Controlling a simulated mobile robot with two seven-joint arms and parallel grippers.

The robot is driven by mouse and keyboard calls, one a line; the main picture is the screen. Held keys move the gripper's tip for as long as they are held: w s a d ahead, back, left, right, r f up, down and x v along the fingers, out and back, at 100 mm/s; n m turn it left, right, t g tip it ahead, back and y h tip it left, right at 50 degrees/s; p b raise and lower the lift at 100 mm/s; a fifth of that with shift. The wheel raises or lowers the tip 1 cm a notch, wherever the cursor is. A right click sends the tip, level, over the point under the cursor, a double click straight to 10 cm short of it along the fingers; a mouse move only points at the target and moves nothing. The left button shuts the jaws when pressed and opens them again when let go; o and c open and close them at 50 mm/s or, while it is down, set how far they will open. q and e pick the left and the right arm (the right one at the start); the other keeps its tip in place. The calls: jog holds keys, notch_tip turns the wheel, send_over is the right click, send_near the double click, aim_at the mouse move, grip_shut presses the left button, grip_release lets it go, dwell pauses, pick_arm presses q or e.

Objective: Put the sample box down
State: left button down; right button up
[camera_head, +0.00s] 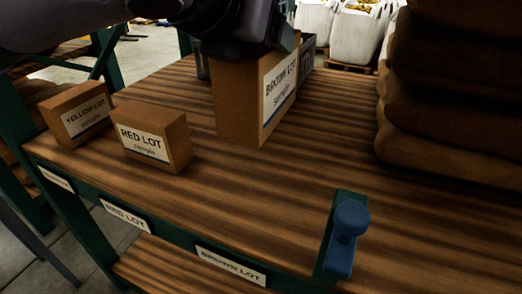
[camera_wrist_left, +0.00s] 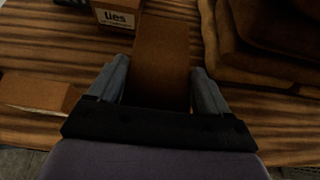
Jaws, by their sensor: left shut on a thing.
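The brown cardboard BROWN LOT sample box (camera_head: 238,105) is upright over the back middle of the wooden table (camera_head: 330,160). My left gripper (camera_head: 250,52) comes in from the top left and is shut on the upper part of this box. In the left wrist view the box (camera_wrist_left: 162,55) sits between the two grey fingers of my gripper (camera_wrist_left: 160,92). I cannot tell whether the box's base touches the table. A YELLOW LOT box (camera_head: 77,113) and a RED LOT box (camera_head: 152,137) stand on the table to its left. My right gripper is not in view.
Brown sacks (camera_head: 440,100) are piled at the right. A blue knob (camera_head: 346,235) sits on a green plate at the front edge. RED LOT (camera_head: 126,215) and BROWN LOT (camera_head: 231,266) labels mark that edge. A box marked "ties" (camera_wrist_left: 118,17) stands behind. The table's front middle is clear.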

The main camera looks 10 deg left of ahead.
pick_arm(q)
notch_tip(320, 180, down, 18)
jog(key=b, duration=0.1)
jog(key=shift+b, duration=0.4)
grip_release()
jog(key=shift+s, duration=0.1)
jog(key=b+v, duration=0.8)
jog(key=v, duration=0.4)
jog(key=shift+b, duration=0.3)
dwell(0.4)
